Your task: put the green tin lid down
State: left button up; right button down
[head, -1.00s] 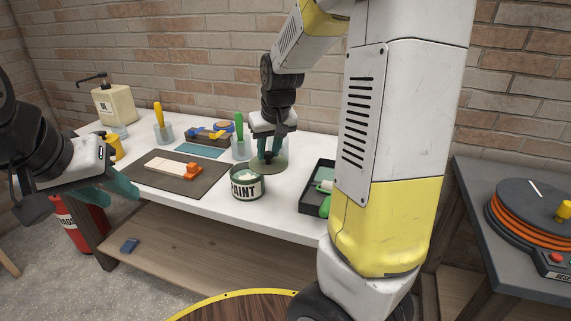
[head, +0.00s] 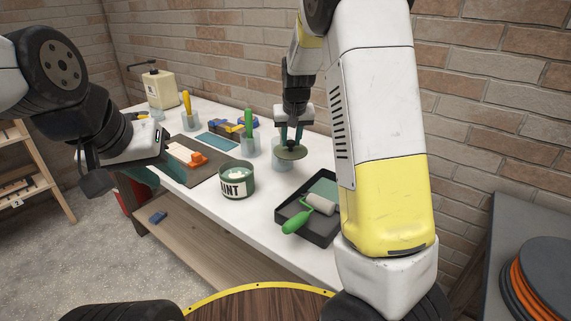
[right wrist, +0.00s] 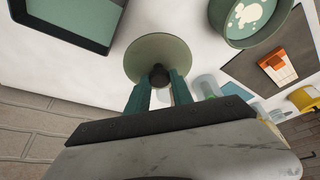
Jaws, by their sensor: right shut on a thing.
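The green tin lid (head: 291,153) is a round disc, held roughly level by its dark knob in my right gripper (head: 291,135). The right wrist view shows the lid (right wrist: 158,57) just beyond the two teal fingers (right wrist: 158,80), which are shut on the knob. The lid is over the white bench top, behind and right of the paint tin; its gap to the bench is unclear. The open paint tin (head: 236,184) shows pale paint inside. My left gripper (head: 143,172) is at the bench's front left, its fingers partly hidden by its wrist.
A black paint tray (head: 285,212) with a green-handled roller (head: 318,204) lies right of the tin. Bare bench top shows between tin and tray.

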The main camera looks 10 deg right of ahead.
notch_tip(320, 180, down, 11)
jog(key=shift+f, duration=0.2)
jog(key=shift+f, duration=0.1)
jog(key=c, duration=1.1)
grip_release()
